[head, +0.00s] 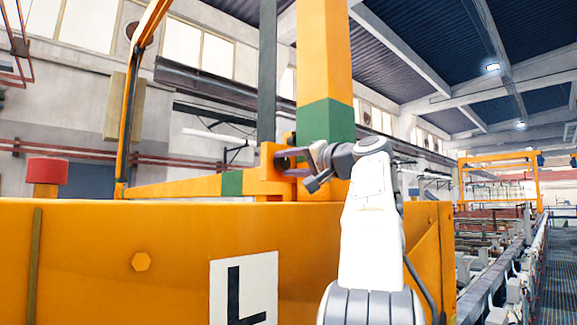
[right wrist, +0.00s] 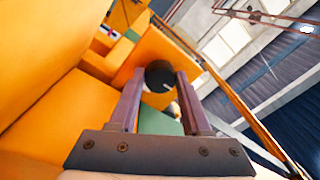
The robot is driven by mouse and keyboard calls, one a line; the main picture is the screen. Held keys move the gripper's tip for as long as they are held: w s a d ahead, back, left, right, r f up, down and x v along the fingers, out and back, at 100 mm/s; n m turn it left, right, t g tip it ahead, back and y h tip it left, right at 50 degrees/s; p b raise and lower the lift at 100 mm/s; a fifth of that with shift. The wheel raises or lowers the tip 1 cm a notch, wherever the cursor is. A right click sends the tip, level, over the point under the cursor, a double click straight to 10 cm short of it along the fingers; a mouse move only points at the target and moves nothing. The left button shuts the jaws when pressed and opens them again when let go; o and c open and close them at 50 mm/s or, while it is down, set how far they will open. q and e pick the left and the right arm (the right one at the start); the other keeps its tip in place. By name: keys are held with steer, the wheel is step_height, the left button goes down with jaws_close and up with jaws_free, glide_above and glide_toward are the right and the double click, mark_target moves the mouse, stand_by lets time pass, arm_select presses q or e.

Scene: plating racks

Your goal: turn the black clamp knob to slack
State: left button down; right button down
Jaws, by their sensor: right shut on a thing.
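The black clamp knob (right wrist: 159,73) shows in the right wrist view as a dark round shape between the fingertips, with a small pale mark on its lower right edge. My right gripper (right wrist: 160,80) is shut on it, one finger on each side. In the head view my right gripper (head: 284,158) reaches left to the orange clamp block (head: 276,186) at the foot of the upright post. The knob itself is mostly hidden there by the fingers and the block. My left gripper is in neither view.
A large orange beam (head: 120,255) with a white "L" plate (head: 244,288) fills the front. An orange post with a green band (head: 326,120) rises just behind the gripper. A red-topped post (head: 47,171) stands at left. Racks (head: 490,235) line the right.

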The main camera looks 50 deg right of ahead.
stand_by(0.4)
steer(key=shift+c, duration=1.8)
jaws_free()
steer(key=shift+s, duration=0.1)
steer(key=s+b, duration=0.1)
steer(key=s, duration=0.2)
steer(key=s+b, duration=0.1)
steer(key=s, duration=0.2)
steer(key=s+a+f+b, duration=0.1)
steer(key=s, duration=0.2)
steer(key=shift+s, duration=0.2)
steer(key=shift+s+r, duration=0.1)
steer(key=shift+s, duration=0.3)
steer(key=shift+a, duration=0.1)
